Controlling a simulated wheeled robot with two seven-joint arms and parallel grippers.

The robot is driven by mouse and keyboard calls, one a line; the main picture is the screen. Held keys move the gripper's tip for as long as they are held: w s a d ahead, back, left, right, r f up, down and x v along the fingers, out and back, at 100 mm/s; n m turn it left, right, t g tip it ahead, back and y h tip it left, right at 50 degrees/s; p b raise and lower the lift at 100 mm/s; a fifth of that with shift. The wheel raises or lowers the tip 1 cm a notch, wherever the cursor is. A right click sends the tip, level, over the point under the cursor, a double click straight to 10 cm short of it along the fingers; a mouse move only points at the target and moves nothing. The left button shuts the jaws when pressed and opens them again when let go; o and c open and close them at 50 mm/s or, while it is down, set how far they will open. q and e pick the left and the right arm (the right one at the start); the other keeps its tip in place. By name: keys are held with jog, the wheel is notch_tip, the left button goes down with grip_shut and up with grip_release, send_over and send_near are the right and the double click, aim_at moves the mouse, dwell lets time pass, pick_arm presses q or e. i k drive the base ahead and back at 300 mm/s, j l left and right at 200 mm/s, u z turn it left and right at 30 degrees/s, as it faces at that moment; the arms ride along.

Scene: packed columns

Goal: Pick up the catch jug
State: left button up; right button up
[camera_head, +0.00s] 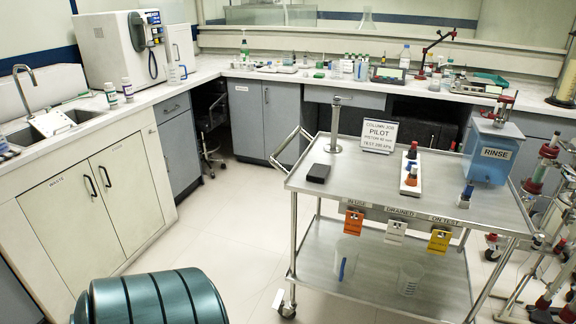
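Neither of my grippers is in view. A steel cart (255,180) stands right of centre. On its lower shelf (380,285) are two clear vessels, partly hidden by the upper deck and the hanging tags. The left one (347,252) is a tall clear vessel with a blue mark or strip low on it. The right one (409,279) is clear and faint, with fine markings. Either could be the catch jug; I cannot tell which. Both appear upright, and nothing is holding them.
The cart's top holds a black box (317,173), a PILOT sign (380,131), a rack of coloured-top bottles (411,177) and a blue RINSE tank (492,149). Orange, white and yellow tags hang along its front. Column stands (540,175) crowd the right. Floor left of the cart (220,230) is clear.

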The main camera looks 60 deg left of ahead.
aim_at(347, 251)
jog(key=u, duration=1.4)
jog(key=i+l+z, duration=0.1)
jog(key=i+l, duration=0.6)
jog(key=i, duration=0.05)
